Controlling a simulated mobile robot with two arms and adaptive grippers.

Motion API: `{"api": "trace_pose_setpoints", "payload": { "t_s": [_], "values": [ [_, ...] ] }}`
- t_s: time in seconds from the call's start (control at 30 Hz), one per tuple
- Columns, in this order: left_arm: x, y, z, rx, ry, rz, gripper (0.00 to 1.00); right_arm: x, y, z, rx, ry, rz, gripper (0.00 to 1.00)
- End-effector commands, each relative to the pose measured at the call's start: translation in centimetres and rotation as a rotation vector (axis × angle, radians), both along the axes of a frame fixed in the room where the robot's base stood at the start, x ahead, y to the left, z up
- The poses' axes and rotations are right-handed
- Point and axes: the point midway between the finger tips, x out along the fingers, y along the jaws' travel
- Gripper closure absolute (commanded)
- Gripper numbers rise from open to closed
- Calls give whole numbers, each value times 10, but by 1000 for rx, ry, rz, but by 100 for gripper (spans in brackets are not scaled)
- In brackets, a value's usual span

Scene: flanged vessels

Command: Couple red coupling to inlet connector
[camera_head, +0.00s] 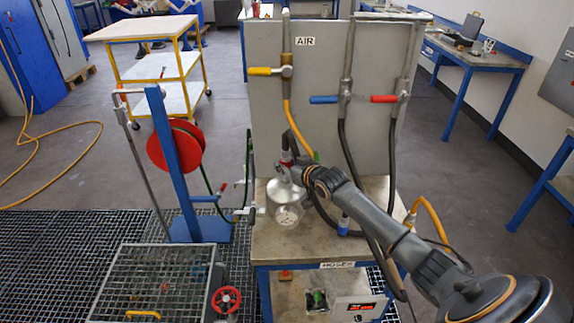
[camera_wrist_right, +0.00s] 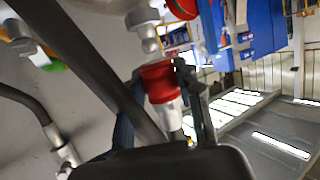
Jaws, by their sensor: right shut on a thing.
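The red coupling (camera_wrist_right: 157,82) is between the two fingers of my right gripper (camera_wrist_right: 163,76) in the wrist view, with a silver end on the gripper side. A pale metal fitting (camera_wrist_right: 148,38), perhaps the inlet connector, is close to the coupling's far end, roughly in line. I cannot tell whether they touch. My left gripper is not in view.
A grey AIR panel (camera_head: 325,85) with yellow, blue and red valve handles stands behind the vessel. Dark hoses (camera_head: 345,150) hang across the bench (camera_head: 275,243) near my arm. A blue post (camera_head: 170,160) with a red reel stands to the left.

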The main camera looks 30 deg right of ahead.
Motion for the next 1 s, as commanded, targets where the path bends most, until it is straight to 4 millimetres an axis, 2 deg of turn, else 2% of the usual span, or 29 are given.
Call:
{"api": "trace_pose_setpoints", "payload": {
  "t_s": [1.0],
  "values": [
    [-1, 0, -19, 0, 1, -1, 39, 0, 0, -29, 0, -2, 0, 100]
  ]
}}
